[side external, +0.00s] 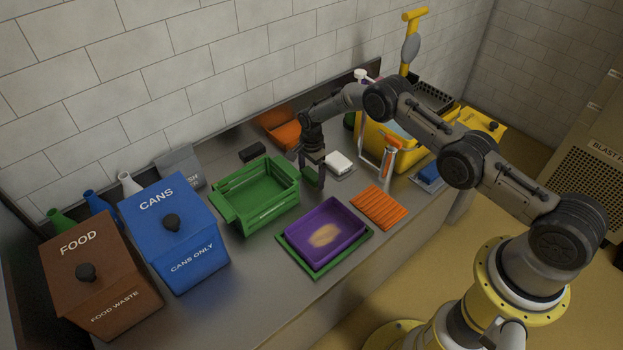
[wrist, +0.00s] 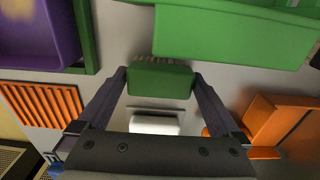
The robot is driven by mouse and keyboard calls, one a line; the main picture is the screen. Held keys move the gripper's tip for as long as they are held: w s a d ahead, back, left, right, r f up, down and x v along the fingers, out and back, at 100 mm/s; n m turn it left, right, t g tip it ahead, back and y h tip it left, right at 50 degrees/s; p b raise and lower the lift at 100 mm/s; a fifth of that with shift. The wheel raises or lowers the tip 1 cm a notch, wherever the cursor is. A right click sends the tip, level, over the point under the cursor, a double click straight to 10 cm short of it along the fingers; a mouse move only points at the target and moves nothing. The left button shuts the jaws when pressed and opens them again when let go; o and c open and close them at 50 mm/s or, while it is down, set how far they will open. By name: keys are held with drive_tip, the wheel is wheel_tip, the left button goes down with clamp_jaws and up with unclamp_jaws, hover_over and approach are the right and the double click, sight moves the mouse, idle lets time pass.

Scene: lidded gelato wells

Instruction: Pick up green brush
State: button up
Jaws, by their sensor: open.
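The green brush (wrist: 160,80) is a green block with tan bristles showing along one edge in the wrist view. In the side view the green brush (side external: 312,177) stands on the counter just right of the green crate, partly hidden by my gripper. My gripper (wrist: 160,76) is open, with one finger on each side of the brush. In the side view my gripper (side external: 312,160) points down at the brush. I cannot tell whether the fingers touch it.
The green crate (side external: 245,208) is close on the left. A white block (side external: 339,162) lies close on the right. An orange ribbed mat (side external: 379,207) and a purple tray (side external: 345,216) lie toward the front. An orange bin (side external: 279,130) and a black block (side external: 252,152) are behind.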

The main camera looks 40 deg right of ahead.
drive_tip(key=c, duration=1)
drive_tip(key=shift+r, duration=0.15)
drive_tip(key=shift+r, duration=0.6)
drive_tip(key=s+r, duration=1.1)
drive_tip(key=s, duration=0.3)
drive_tip(key=shift+r, duration=0.25)
drive_tip(key=shift+a, duration=0.1)
